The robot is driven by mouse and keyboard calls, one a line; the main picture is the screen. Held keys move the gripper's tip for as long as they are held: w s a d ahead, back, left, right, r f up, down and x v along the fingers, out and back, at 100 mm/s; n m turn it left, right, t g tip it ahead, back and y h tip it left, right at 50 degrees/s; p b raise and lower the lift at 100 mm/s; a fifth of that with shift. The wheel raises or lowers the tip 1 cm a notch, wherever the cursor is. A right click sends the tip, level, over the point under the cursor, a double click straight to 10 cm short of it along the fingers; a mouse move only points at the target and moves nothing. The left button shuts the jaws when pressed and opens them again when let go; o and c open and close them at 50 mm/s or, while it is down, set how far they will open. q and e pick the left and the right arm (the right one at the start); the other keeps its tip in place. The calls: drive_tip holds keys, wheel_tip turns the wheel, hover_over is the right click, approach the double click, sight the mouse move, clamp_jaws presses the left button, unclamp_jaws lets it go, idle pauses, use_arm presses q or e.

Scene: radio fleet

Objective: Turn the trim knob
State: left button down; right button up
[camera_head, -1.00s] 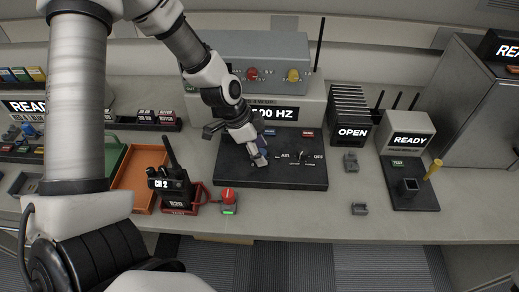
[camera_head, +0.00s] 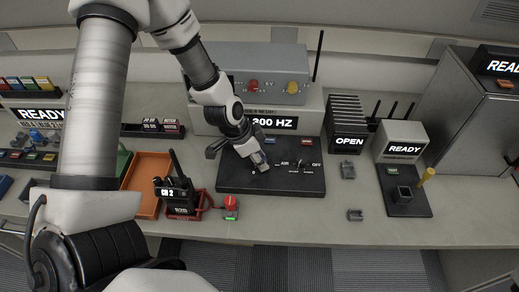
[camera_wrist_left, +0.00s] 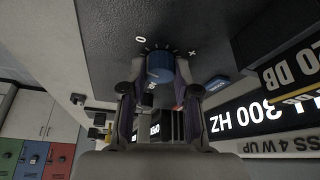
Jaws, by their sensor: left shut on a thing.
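The trim knob (camera_wrist_left: 160,67) is a round blue knob with a dial of white ticks around it and marks at both ends. It stands on a black control panel (camera_head: 285,186). In the wrist view my left gripper (camera_wrist_left: 158,85) has its two fingers on either side of the knob, shut on it. In the head view my left gripper (camera_head: 260,164) is down at the panel's left part and hides most of the knob. A display (camera_head: 285,123) behind reads 300 HZ, its left end covered by my arm; it also shows in the wrist view (camera_wrist_left: 262,112). My right gripper is out of view.
Switches marked AIR and OFF (camera_head: 298,165) sit right of the gripper. A grey box with red and yellow knobs (camera_head: 270,70) stands behind.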

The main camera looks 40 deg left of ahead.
use_arm(q)
drive_tip(key=shift+r+n+t+p, duration=0.3)
drive_tip(key=shift+n+p, duration=0.45)
drive_tip(key=shift+n, duration=0.15)
drive_tip(key=shift+w+d+f+n+y, duration=0.1)
drive_tip(key=shift+n+y, duration=0.4)
drive_tip(key=shift+n, duration=0.4)
drive_tip(key=n+y, duration=0.1)
drive_tip(key=n, duration=0.2)
drive_tip(key=n+y+p, duration=0.1)
drive_tip(key=n, duration=0.2)
drive_tip(key=shift+d+t+y, duration=0.1)
drive_tip(key=shift+t+y, duration=0.2)
drive_tip(key=n+y, duration=0.1)
drive_tip(key=n, duration=0.2)
drive_tip(key=shift+w+d, duration=0.1)
drive_tip(key=shift+n+g+y+p, duration=0.4)
drive_tip(key=shift+n+p, duration=0.35)
drive_tip(key=shift+n, duration=0.55)
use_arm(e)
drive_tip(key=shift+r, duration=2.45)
use_arm(q)
drive_tip(key=c, duration=1.1)
unclamp_jaws()
drive_tip(key=shift+o, duration=1.3)
drive_tip(key=shift+f, duration=0.1)
